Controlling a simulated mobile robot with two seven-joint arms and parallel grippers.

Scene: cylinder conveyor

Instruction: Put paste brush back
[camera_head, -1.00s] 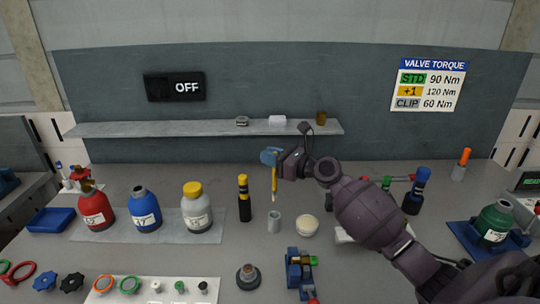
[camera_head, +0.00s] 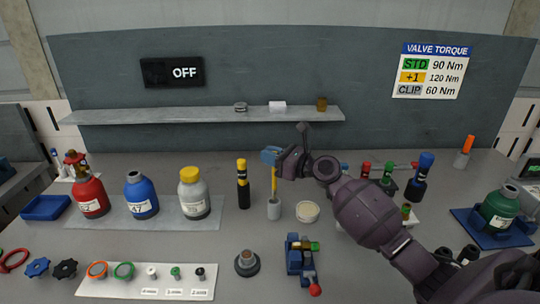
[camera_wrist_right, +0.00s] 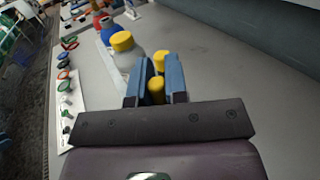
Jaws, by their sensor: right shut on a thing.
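The paste brush, with a thin yellow handle (camera_head: 274,181), hangs upright below my right gripper (camera_head: 271,157). The gripper's blue fingers are shut on its upper end. In the right wrist view, the yellow brush end (camera_wrist_right: 156,88) shows between the two blue fingers. The grey cup (camera_head: 274,210) stands directly beneath, and the brush's lower end meets or passes its rim. How deep it sits inside is hidden. A round tub with a cream-coloured top (camera_head: 307,212) stands just right of the cup. My left gripper is not in view.
A black bottle with a yellow top (camera_head: 243,190) stands close left of the cup. Red, blue and grey bottles stand farther left on a mat (camera_head: 165,222). A dark fitting (camera_head: 247,263) and a blue clamp (camera_head: 296,260) are in front. A shelf (camera_head: 200,117) runs behind.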

